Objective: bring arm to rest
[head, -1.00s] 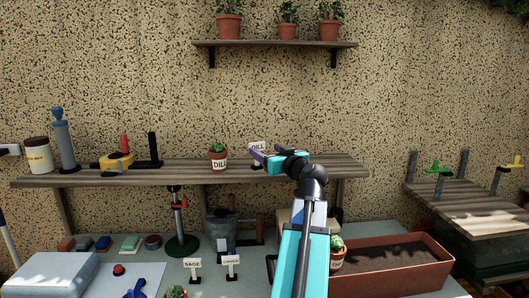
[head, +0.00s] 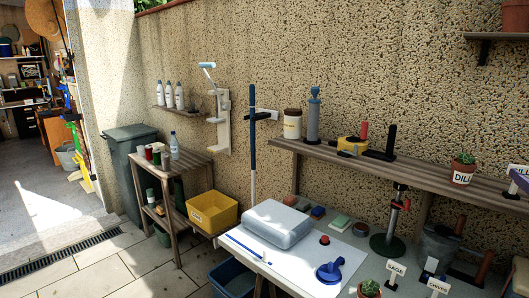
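A small blue-purple sliver (head: 519,180) shows at the right edge, in front of the second DILL label. It looks like a fingertip of my gripper; the rest of my gripper and arm is outside the view. I cannot tell whether the gripper is open or shut, or whether it holds anything.
The wooden shelf (head: 390,171) carries a DILL pot (head: 462,170), clamps and a canister (head: 292,123). Below it, the worktop holds a grey case (head: 279,222) and a blue suction cup (head: 329,271). A yellow bin (head: 212,213) and wooden rack (head: 172,183) stand left. Paving at lower left is clear.

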